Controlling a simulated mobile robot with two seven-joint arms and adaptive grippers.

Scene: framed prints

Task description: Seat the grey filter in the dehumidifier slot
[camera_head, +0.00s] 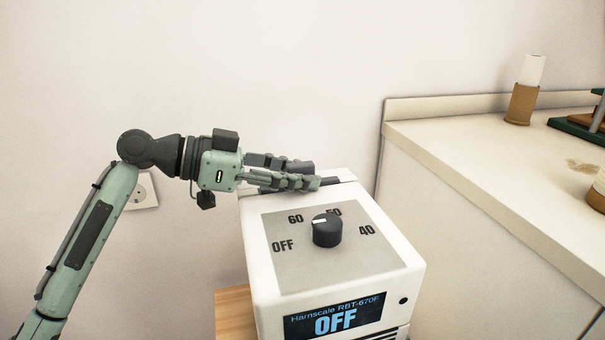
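The white dehumidifier (262,275) stands at the lower middle, with a black knob (327,232) on its grey top panel and a display (335,316) reading OFF. My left gripper (318,174) reaches in from the left over the back of the dehumidifier's top. Its two fingers lie one behind the other, and I cannot tell whether they are shut. A dark strip (331,182) shows at the fingertips on the top's rear. I cannot tell whether it is the slot or the grey filter. No filter is clearly visible; the fingers cover much of that area. My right gripper is out of view.
A pale counter (450,141) runs along the right, close to the dehumidifier. On it are a cork-coloured holder with a white roll (523,100) and a green-based object (577,128). A wall socket (142,192) is behind my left arm. A wooden surface (232,312) shows beside the dehumidifier.

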